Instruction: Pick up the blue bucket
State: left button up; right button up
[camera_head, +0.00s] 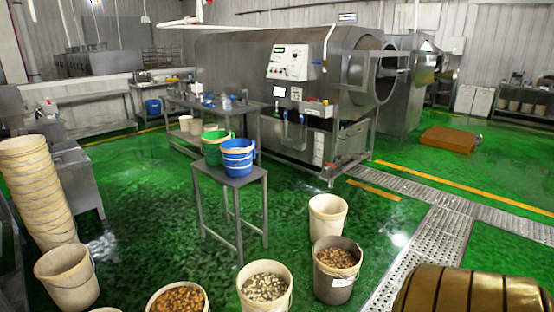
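The blue bucket (238,157) stands upright on a small grey metal table (230,176) near the middle of the view. It has a light-coloured handle at its rim. A green bucket (213,146) stands close beside it, to its left and slightly behind, partly hidden by it. Another blue container (153,106) is farther back at the left, below a bench. Neither of my grippers is in view.
Cream buckets, two holding pieces (264,287) (181,300), and a grey bucket (337,269) stand in front. A tall bucket stack (37,190) is at left. A large steel drum machine (290,80) stands behind. Green floor (170,215) is open left of the small table.

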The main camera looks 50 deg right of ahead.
aim_at(238, 154)
jog(key=z, duration=1.45)
